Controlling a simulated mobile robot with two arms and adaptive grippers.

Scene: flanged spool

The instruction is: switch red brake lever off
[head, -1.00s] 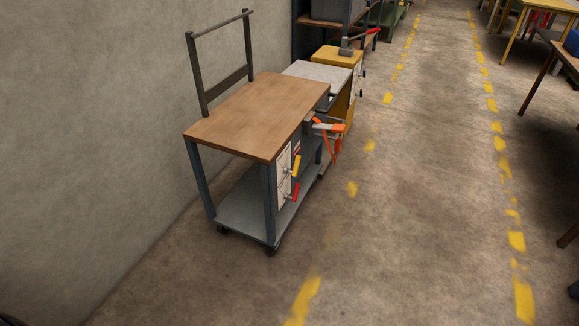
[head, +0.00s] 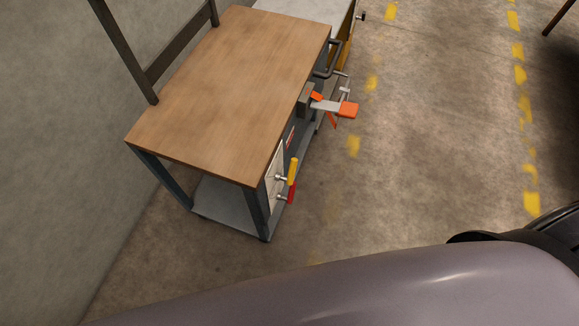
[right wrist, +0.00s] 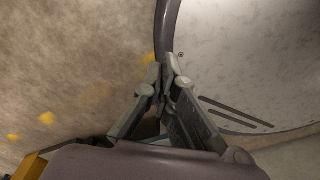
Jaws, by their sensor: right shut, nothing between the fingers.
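The red brake lever (head: 291,193) sits on a pale panel (head: 274,185) on the right-hand side of the wooden-topped cart, near its front corner. Its handle looks roughly upright, beside its metal pivot. A yellow lever (head: 293,171) stands just above it on the same panel and looks upright too. My right gripper (right wrist: 162,77) shows in the right wrist view, shut and empty, with its fingertips together. Neither lever shows in that view. No gripper shows in the head view, so the distance to the lever is unclear. My left gripper is not in view.
The cart's wooden top (head: 225,90) overhangs the levers. A grey clamp-like thing with orange parts (head: 330,107) juts out farther along the same side. A wall (head: 50,150) lies left of the cart. The floor (head: 420,150) to the right is free, with yellow dashed lines.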

